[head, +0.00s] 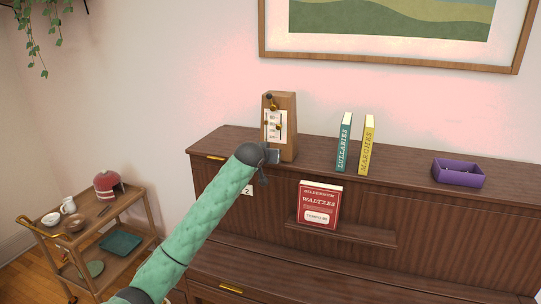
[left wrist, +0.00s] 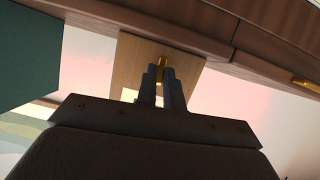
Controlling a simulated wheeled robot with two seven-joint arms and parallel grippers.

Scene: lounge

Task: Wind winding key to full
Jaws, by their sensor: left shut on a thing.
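The wooden metronome (head: 289,118) stands upright on top of the brown piano (head: 230,140), with a white scale plate and gold fittings on its front. Its wooden body also shows in the left wrist view (left wrist: 133,62). My left gripper (head: 271,156) is at the lower part of the metronome. In the left wrist view the narrow fingers of my left gripper (left wrist: 163,80) are closed around the small gold winding key (left wrist: 163,62), against the wood. The fingers hide part of the key, and its turn cannot be read. My right gripper is not in view.
A green book (head: 343,142) and a yellow book (head: 367,145) stand right of the metronome, then a purple tray (head: 457,179). A red book (head: 319,206) leans on the music ledge. A wooden cart (head: 146,210) stands at the left. A framed picture (head: 400,60) hangs above.

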